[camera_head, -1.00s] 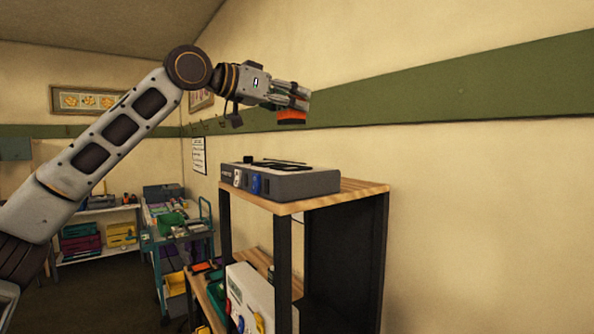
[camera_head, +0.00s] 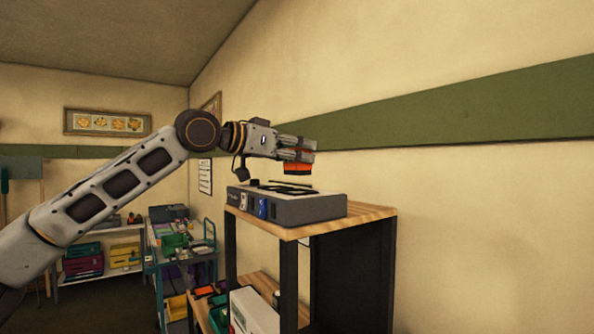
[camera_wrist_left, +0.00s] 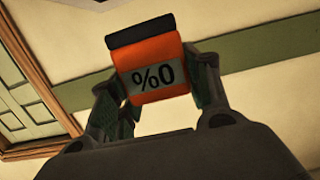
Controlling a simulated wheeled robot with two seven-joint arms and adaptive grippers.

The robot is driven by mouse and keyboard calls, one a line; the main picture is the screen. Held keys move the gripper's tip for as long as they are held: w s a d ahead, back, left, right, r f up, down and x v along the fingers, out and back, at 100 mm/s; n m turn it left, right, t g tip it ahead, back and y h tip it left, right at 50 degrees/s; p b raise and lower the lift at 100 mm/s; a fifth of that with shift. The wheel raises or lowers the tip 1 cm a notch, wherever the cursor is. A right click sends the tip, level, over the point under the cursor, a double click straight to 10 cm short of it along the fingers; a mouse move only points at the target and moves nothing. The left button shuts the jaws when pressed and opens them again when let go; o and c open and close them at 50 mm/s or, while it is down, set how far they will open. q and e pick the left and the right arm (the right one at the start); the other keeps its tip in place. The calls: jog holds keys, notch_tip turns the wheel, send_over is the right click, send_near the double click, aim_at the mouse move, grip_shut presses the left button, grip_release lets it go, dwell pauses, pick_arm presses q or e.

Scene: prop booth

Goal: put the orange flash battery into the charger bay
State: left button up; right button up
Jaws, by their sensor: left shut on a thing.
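The orange flash battery (camera_head: 298,167) is held in my left gripper (camera_head: 297,156), above the charger. In the left wrist view the battery (camera_wrist_left: 153,78) is orange with a dark end and a grey label with black marks, between the two fingers of the left gripper (camera_wrist_left: 158,90). The grey charger (camera_head: 295,209) lies on the top of a wooden shelf unit, with dark recesses on its upper face and a blue part on its front. The battery is apart from the charger, a short way above it. My right gripper is not in view.
The shelf unit's wooden top (camera_head: 350,220) has a bare strip to the right of the charger. A lower shelf holds a white box (camera_head: 255,312). A loaded cart (camera_head: 180,250) stands behind on the left. The wall is close on the right.

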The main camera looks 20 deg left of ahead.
aim_at(289, 167)
pick_arm(q)
jog(key=shift+f, duration=0.1)
dwell(0.3)
jog(key=shift+f, duration=1.85)
jog(key=shift+f, duration=0.15)
jog(key=o, duration=1.2)
jog(key=shift+o, duration=0.2)
